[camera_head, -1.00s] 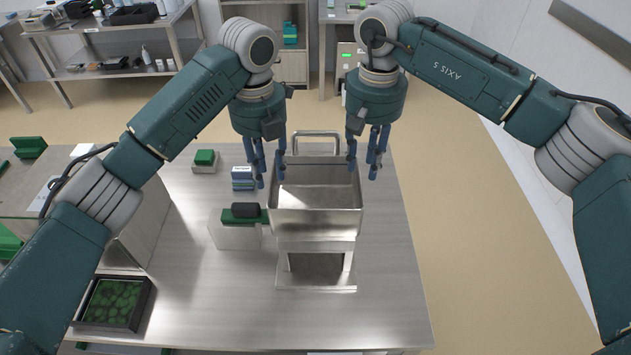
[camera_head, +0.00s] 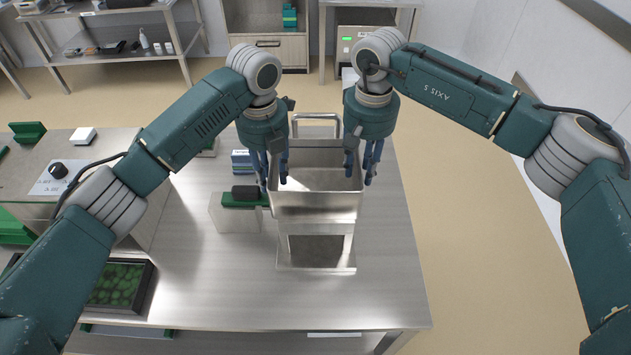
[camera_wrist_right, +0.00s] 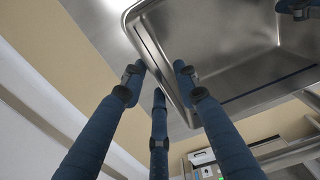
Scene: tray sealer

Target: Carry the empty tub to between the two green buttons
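The empty steel tub (camera_head: 315,205) stands upright on a metal stand on the table in the head view; its inside is bare. My left gripper (camera_head: 272,171) is at its left rim, with fingers on either side of the wall. My right gripper (camera_head: 360,172) is at its right rim in the same way. Both look open. In the right wrist view, the fingers of my right gripper (camera_wrist_right: 160,85) are spread around the tub's rim (camera_wrist_right: 160,65); I cannot tell whether they touch it. I cannot make out two green buttons for certain.
Left of the tub, a green piece with a black top (camera_head: 243,197) sits on a clear block. A blue-and-white box (camera_head: 242,162) is behind it. The table's right side is clear.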

